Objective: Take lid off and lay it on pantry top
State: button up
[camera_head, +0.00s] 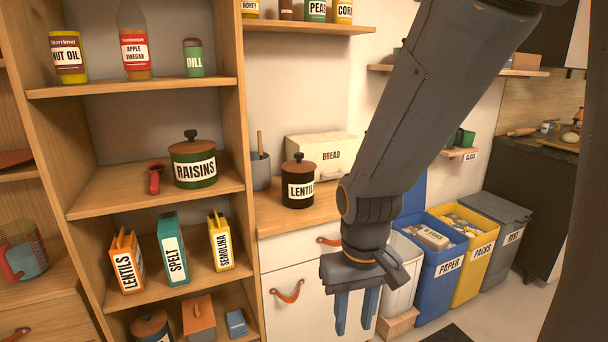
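My gripper (356,312) points down in front of the white drawers, lower than the counter and right of both canisters. Its two blue fingers are apart with nothing between them. My arm hides part of the counter's right side.
A white BREAD box (322,152) and a grey pot (260,172) with a wooden handle stand behind the black canister. The counter's front strip is clear. Blue (437,266) and yellow (474,260) bins stand at right.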

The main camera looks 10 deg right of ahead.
aim_at(298, 166)
jog(key=z, duration=0.05)
jog(key=k, duration=0.1)
jog(key=z, duration=1.15)
jog(key=i, duration=1)
jog(key=u, duration=1.25)
